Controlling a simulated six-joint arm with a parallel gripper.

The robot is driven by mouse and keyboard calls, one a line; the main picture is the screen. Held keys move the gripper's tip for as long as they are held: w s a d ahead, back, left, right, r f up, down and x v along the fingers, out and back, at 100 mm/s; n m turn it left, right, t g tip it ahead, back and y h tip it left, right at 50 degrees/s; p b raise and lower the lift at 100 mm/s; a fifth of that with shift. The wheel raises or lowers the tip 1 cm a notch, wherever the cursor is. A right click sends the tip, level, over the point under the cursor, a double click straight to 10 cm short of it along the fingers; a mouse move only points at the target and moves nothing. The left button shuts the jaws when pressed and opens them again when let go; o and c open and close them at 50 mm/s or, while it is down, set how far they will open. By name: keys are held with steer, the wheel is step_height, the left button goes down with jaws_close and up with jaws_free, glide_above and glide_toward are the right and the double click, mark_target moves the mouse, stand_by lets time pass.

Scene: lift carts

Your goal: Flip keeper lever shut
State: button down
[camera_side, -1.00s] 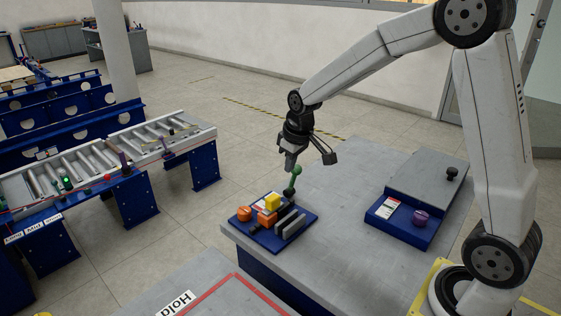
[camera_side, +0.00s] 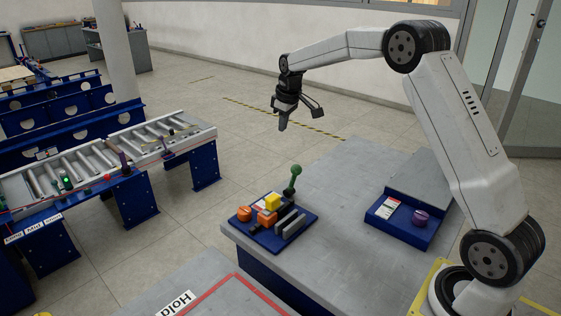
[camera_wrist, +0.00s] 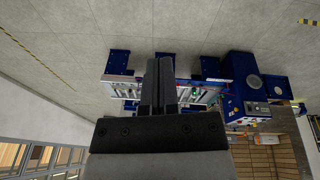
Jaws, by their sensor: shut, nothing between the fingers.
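The keeper lever appears to be the green-knobbed lever (camera_side: 293,180) on the blue fixture plate (camera_side: 262,240) at the table's near-left corner. It stands nearly upright, its green ball on top. In the wrist view my shut fingers (camera_wrist: 159,85) show with no lever in sight.
A blue-based box (camera_side: 400,222) with a grey sloped lid and a purple knob (camera_side: 420,217) stands to the right on the table. A roller conveyor (camera_side: 100,160) is at the left. The table (camera_side: 330,200) between fixture and box is clear.

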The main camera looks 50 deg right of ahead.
mark_target(299, 169)
steer(key=shift+f, duration=0.1)
step_height(299, 169, down, 11)
steer(key=s+d, duration=0.1)
steer(key=shift+s+f, duration=0.15)
stand_by(0.8)
steer(key=shift+d, duration=0.1)
steer(key=shift+s, duration=0.15)
steer(key=shift+s+f, duration=0.1)
steer(key=shift+s, duration=0.8)
steer(key=shift+s+f, duration=0.3)
steer(key=shift+s, duration=0.6)
